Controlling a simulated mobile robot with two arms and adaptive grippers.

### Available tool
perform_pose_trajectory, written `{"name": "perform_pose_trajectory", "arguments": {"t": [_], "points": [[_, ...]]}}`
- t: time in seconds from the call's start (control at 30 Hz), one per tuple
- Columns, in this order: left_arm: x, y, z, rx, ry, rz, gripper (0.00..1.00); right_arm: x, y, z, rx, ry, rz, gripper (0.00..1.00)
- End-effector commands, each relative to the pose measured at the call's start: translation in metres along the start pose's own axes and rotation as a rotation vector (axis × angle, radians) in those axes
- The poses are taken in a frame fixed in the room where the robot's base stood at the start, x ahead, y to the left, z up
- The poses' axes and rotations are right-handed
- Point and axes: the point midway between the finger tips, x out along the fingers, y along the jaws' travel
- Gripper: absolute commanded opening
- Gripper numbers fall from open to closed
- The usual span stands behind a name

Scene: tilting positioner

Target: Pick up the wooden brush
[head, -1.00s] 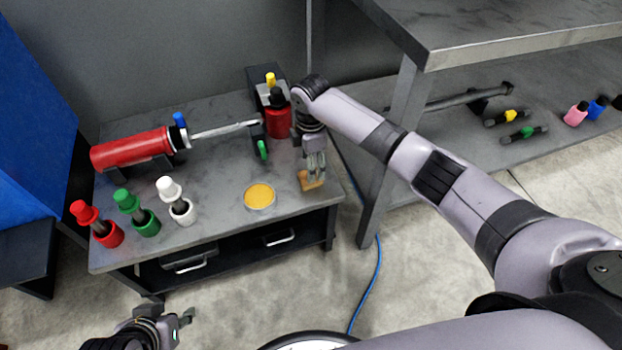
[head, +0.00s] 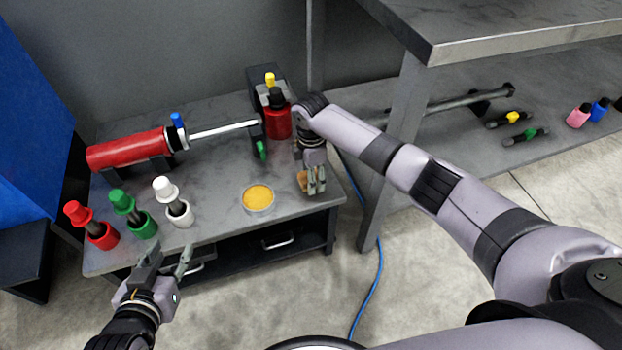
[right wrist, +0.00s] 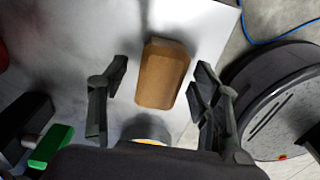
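The wooden brush (head: 303,180) lies on the grey workbench (head: 225,165) near its right end, partly hidden in the head view by my right gripper (head: 312,186). In the right wrist view the brush (right wrist: 162,74) is a brown block between the two spread fingers of my right gripper (right wrist: 156,95), with a gap on each side. My right gripper points down over it, open and empty. My left gripper (head: 168,262) is open and empty in front of the bench's front edge, below the white bottle.
A round tin of yellow stuff (head: 258,198) stands left of the brush. Red (head: 92,226), green (head: 135,214) and white (head: 173,203) bottles stand at the left. A red cylinder with a rod (head: 130,149) lies behind. A red bottle (head: 277,120) stands near my right wrist.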

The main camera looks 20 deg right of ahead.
Motion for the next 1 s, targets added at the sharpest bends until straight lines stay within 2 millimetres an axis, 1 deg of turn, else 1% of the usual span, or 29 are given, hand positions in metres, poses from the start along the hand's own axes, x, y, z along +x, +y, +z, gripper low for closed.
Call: {"name": "perform_pose_trajectory", "arguments": {"t": [0.03, 0.07, 0.73, 0.77, 1.0], "points": [[0.0, 0.0, 0.0001, 0.0, -0.001, 0.0, 0.4, 0.0, -0.0001, -0.0002, 0.0, 0.0, 0.0, 0.53], [0.0, 0.0, 0.0001, 0.0, -0.001, 0.0, 0.4, 0.0, -0.0001, -0.0002, 0.0, 0.0, 0.0, 0.51], [0.0001, 0.0, 0.0008, 0.0, -0.003, 0.0, 0.4, -0.0001, 0.0, -0.0001, 0.0, 0.0, 0.0, 0.06], [0.0001, 0.0, 0.0008, 0.0, -0.003, 0.0, 0.4, -0.0001, 0.0, -0.0001, 0.0, 0.0, 0.0, 0.05], [0.0, -0.0001, 0.0007, -0.001, -0.004, 0.0, 0.4, -0.0009, 0.0002, -0.0001, 0.0, 0.0, 0.001, 0.05]]}}
